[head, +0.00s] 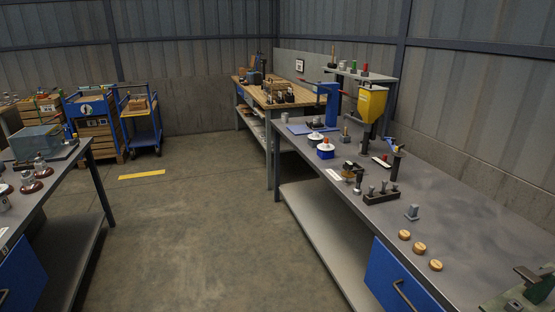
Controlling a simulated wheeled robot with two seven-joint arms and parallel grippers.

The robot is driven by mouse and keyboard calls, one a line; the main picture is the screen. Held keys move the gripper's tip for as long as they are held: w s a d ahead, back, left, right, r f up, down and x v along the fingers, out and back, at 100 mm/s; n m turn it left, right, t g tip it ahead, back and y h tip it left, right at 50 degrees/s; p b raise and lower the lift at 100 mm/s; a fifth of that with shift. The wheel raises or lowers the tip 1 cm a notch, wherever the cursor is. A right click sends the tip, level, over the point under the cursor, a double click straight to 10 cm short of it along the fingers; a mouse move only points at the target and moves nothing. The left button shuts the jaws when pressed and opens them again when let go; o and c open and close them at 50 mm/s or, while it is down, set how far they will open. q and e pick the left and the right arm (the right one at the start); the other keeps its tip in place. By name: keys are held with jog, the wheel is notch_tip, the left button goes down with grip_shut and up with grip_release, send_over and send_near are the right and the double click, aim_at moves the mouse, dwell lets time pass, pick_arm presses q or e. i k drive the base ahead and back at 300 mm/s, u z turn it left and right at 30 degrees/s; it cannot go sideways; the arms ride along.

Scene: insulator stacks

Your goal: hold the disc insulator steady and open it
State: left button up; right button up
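I cannot tell which one is the task's disc insulator. Neither of my grippers shows in the head view.
A yellow hopper (372,103) stands at the back of the right bench. A dark peg rack (380,194) and several round wooden pieces (419,248) lie nearer. A green vise-like tool (538,287) is at the lower right. The floor (190,230) between the tables is clear.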

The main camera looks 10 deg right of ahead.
aim_at(324, 147)
jog(key=u, duration=2.85)
jog(key=i, duration=0.15)
jog(key=z, duration=2)
jog(key=i, duration=1.9)
jog(key=z, duration=1.55)
jog(key=i, duration=0.8)
jog(key=z, duration=0.8)
